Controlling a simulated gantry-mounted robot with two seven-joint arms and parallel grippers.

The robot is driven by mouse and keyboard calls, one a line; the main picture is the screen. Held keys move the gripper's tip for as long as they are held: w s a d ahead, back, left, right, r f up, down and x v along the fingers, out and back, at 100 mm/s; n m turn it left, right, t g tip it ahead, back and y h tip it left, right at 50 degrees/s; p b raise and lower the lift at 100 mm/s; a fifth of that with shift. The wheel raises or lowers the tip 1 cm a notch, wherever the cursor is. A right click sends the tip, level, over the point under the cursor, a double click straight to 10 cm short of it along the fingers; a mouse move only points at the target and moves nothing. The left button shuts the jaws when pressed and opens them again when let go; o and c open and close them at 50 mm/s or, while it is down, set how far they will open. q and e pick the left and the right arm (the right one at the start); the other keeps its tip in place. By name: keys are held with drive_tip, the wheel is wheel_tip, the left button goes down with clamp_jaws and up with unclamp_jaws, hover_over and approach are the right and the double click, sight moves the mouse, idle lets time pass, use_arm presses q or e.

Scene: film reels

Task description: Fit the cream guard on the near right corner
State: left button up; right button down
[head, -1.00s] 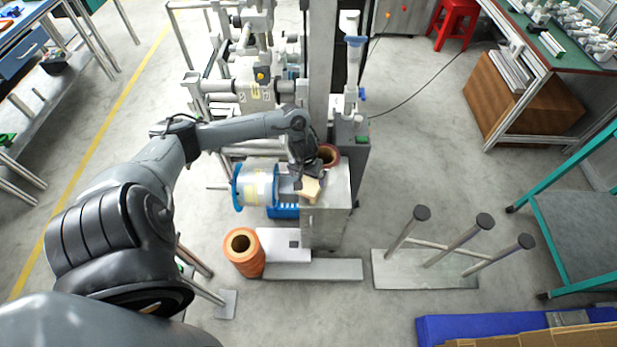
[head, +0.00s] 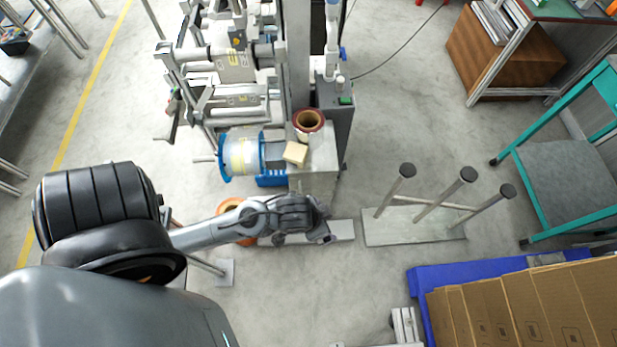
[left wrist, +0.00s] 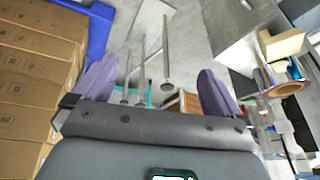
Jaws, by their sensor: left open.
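The cream guard (head: 296,153) is a small pale block. It lies on the grey cabinet top (head: 323,160), by its left edge, between the white spool and the brown reel. In the left wrist view the guard (left wrist: 285,45) shows at the upper right, outside the fingers. My left gripper (head: 328,235) is well nearer than the guard, in front of the cabinet and apart from it. The left wrist view shows its two purple-grey fingers (left wrist: 155,70) spread with nothing between them. My right gripper is not in view.
A brown reel (head: 308,121) stands behind the guard. A white spool with blue flanges (head: 241,155) is left of it. My arm partly covers an orange reel (head: 229,207). A post stand (head: 415,228) is on the floor at right, and cardboard boxes (head: 530,308) are at the near right.

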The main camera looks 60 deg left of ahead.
use_arm(q)
drive_tip(key=shift+g+h, duration=0.3)
drive_tip(key=shift+g, duration=0.2)
drive_tip(key=s, duration=0.1)
drive_tip(key=s+r, duration=0.2)
drive_tip(key=s, duration=0.1)
drive_tip(key=shift+d+r, duration=0.2)
drive_tip(key=shift+r, duration=0.05)
